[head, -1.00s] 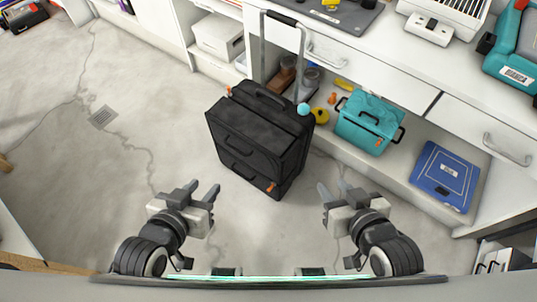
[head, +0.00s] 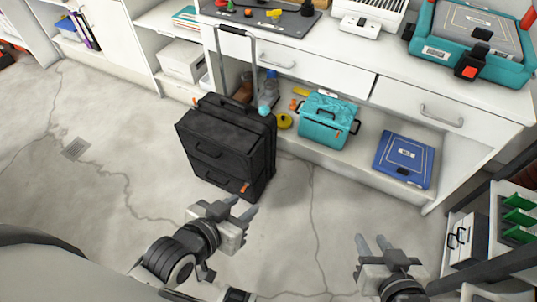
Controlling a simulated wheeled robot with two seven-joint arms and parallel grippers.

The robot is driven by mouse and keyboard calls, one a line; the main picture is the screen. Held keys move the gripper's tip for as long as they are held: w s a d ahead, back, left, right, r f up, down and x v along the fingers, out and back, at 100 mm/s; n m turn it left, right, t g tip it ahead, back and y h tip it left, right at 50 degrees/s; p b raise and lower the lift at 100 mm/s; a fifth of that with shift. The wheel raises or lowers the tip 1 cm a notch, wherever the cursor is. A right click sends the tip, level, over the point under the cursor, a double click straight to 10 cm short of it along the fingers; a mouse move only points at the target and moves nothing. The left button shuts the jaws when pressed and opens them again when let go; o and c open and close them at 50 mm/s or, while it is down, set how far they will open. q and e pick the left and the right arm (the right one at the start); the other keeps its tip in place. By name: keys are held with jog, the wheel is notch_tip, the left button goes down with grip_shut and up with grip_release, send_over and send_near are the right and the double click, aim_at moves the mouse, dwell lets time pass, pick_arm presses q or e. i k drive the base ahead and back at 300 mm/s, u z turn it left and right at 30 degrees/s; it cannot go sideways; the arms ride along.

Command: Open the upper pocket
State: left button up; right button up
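A black fabric suitcase (head: 215,150) stands upright on the floor, left of centre, with its pull handle (head: 236,32) raised. Its front has dark pockets with small handles; the upper pocket (head: 210,129) looks closed. An orange tag (head: 245,187) hangs near the lower right corner. My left gripper (head: 241,208) is open and empty, in front of the suitcase and apart from it as far as I can tell. My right gripper (head: 374,245) is open and empty over the floor at the lower right, well away from the suitcase.
A white workbench (head: 330,60) with drawers runs behind the suitcase. On its low shelf are a teal cooler bag (head: 325,122), a yellow tape roll (head: 284,121) and a blue case (head: 404,160). A storage rack (head: 500,225) stands at the right. The floor (head: 100,125) at left is clear.

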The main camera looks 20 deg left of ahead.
aim_at(225, 147)
jog(key=z, duration=0.05)
jog(key=i, duration=0.7)
jog(key=u, duration=1.15)
jog(key=k, duration=0.5)
jog(key=u, duration=1.45)
jog(key=i, duration=0.8)
jog(key=z, duration=1.95)
